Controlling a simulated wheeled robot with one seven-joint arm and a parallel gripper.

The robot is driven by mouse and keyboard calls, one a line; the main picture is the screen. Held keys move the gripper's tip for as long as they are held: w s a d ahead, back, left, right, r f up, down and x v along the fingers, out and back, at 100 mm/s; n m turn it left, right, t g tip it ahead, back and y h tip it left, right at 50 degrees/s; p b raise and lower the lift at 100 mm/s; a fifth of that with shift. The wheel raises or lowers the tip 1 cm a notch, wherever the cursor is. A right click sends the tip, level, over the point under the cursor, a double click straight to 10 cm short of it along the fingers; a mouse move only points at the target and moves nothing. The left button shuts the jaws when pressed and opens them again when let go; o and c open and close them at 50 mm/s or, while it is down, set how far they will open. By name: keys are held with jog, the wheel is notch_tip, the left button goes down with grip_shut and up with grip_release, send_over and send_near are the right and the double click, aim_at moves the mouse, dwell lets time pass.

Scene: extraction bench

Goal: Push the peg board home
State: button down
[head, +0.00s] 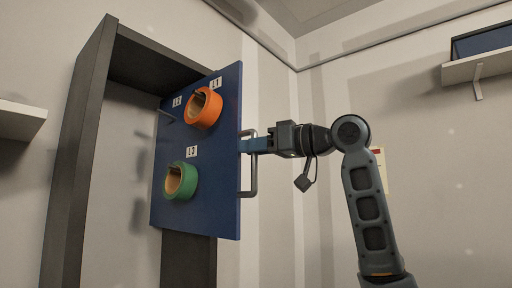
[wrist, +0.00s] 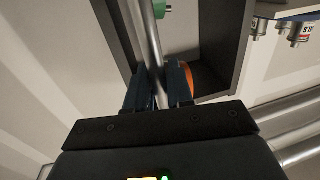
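The blue peg board (head: 215,210) stands upright in the head view, out in front of a dark tall frame (head: 88,150). An orange roll (head: 214,108) hangs on its upper peg and a green roll (head: 190,183) on its lower peg. The peg by label 12 (head: 166,114) is bare. A grey bar handle (head: 253,182) is fixed at the board's right edge. My gripper (head: 247,146) is at the handle's upper part. In the wrist view the handle bar (wrist: 150,45) runs between the fingers of my gripper (wrist: 157,75), which look closed on it.
A white shelf (head: 20,120) is on the left wall. Another shelf with a dark blue bin (head: 482,38) is at the upper right. Labelled containers (wrist: 297,32) show at the wrist view's upper right.

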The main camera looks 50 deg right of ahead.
jog(key=c, duration=1.1)
grip_release()
jog(key=shift+w, duration=0.25)
jog(key=shift+c, duration=0.2)
jog(key=b+v, duration=0.2)
jog(key=v, duration=0.5)
jog(key=shift+s, duration=0.4)
jog(key=shift+d, duration=0.1)
